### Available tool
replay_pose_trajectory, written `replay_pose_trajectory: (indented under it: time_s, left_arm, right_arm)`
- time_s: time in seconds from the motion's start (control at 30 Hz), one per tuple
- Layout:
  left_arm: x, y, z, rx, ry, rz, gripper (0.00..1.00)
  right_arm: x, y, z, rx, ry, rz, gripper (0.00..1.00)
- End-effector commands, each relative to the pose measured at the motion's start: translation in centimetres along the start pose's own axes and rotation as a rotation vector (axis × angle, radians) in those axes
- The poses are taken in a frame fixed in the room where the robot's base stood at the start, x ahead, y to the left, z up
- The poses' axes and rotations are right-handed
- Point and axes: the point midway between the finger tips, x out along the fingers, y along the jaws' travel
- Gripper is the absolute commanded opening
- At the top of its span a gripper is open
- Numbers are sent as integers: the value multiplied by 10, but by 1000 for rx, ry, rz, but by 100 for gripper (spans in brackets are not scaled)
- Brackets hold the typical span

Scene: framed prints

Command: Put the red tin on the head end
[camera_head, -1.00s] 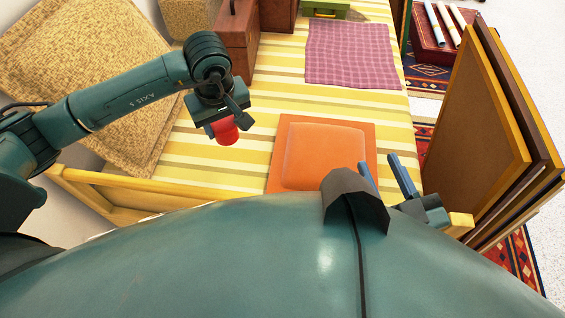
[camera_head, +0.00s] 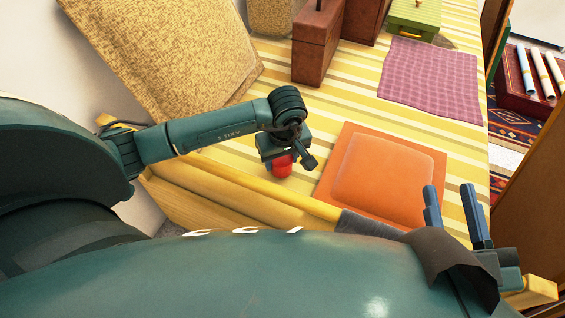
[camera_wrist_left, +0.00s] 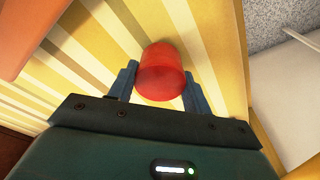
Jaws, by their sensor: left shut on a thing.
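The red tin (camera_head: 281,168) is in my left gripper (camera_head: 284,160), near the bed's yellow wooden rail. In the left wrist view the tin (camera_wrist_left: 161,72) sits between the two blue fingers of my left gripper (camera_wrist_left: 160,88), which is shut on it. I cannot tell whether the tin touches the yellow striped bed cover (camera_head: 350,104). My right gripper (camera_head: 454,192) is at the lower right, its two blue fingers apart and empty. Which end is the head end is not marked; a large woven straw-coloured cushion (camera_head: 165,50) leans at the upper left.
An orange cushion (camera_head: 385,178) lies right of the tin. A purple checked cloth (camera_head: 432,80), brown boxes (camera_head: 316,45) and a green box (camera_head: 415,18) are farther back. The yellow rail (camera_head: 245,190) runs along the near edge. Striped cover between tin and brown boxes is clear.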

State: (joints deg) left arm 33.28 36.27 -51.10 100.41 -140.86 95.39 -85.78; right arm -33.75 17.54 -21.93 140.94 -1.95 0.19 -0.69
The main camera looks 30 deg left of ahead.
Motion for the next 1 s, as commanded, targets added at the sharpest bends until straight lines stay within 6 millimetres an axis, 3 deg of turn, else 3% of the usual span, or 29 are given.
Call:
replay_pose_trajectory:
  time_s: [0.07, 0.43, 0.47, 0.5, 0.7, 1.0]
  left_arm:
    - [11, 0, 2, -1, -1, 1, 22]
    - [14, 0, 2, 0, 1, 1, 22]
    - [14, 0, 2, 1, 1, 0, 50]
    - [13, 0, 2, 0, 0, 0, 54]
    - [13, 0, 2, 1, 0, 0, 70]
    - [10, 0, 2, 1, 0, 1, 71]
  right_arm:
    - [1, 0, -1, -4, 20, -4, 36]
    - [1, 0, -2, -8, 32, -6, 36]
    - [2, 1, -4, -11, 38, -6, 36]
    - [2, 1, -6, -12, 41, -7, 36]
    - [4, 2, -8, -17, 48, -7, 36]
    - [5, 2, -10, -15, 45, -7, 36]
